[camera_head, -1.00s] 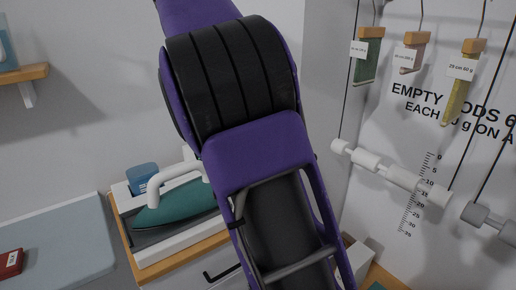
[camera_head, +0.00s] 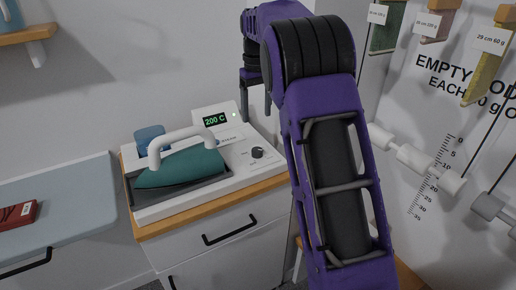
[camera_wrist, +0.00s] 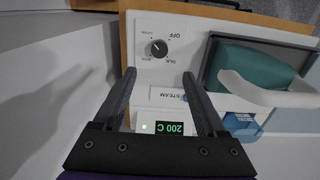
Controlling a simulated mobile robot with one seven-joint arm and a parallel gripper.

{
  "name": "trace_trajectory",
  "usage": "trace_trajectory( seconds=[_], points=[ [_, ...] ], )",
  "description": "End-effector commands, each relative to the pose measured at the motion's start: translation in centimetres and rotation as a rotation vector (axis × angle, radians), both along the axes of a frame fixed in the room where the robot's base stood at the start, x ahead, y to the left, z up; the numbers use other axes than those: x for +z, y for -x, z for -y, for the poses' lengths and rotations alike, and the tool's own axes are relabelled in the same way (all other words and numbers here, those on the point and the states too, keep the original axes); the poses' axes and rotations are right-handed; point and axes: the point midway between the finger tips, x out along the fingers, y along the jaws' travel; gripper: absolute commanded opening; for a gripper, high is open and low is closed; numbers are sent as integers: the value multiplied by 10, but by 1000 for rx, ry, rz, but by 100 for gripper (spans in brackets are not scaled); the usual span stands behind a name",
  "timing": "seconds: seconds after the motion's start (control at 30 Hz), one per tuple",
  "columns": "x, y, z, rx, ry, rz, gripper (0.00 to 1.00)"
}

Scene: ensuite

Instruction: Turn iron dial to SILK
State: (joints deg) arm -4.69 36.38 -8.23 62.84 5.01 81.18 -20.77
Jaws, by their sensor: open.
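The dial (camera_head: 257,153) is a small dark knob on the white panel of the iron's base (camera_head: 150,213), right of the iron. In the wrist view the dial (camera_wrist: 158,48) sits on a white plate with upside-down labels; OFF is readable, and its exact setting is too small to tell. A display (camera_head: 215,120) reads 200 C in green. The teal iron (camera_head: 180,170) with a white handle rests in its tray. My gripper (camera_wrist: 159,74) is open and empty, its fingers apart over the panel, with the dial beyond and between the tips in that view.
The base stands on a wood-topped drawer cabinet (camera_head: 225,225) with black handles. A blue container (camera_head: 150,139) is behind the iron. Hanging rods (camera_head: 420,160) are at right.

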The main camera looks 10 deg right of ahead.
Motion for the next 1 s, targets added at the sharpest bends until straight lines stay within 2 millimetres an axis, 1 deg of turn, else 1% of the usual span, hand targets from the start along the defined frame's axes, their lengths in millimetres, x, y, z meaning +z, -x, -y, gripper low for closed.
trace_trajectory(
  seconds=[0.03,0.3,0.5,0.6,0.7,1.0],
  points=[
    [-15,1,0,0,1,-3,74],
    [-73,1,-1,0,0,-3,74],
    [-107,0,0,1,1,-1,74],
    [-117,0,0,0,1,-1,74],
    [-123,0,0,0,2,2,74],
    [-125,0,0,0,1,3,74]
  ],
)
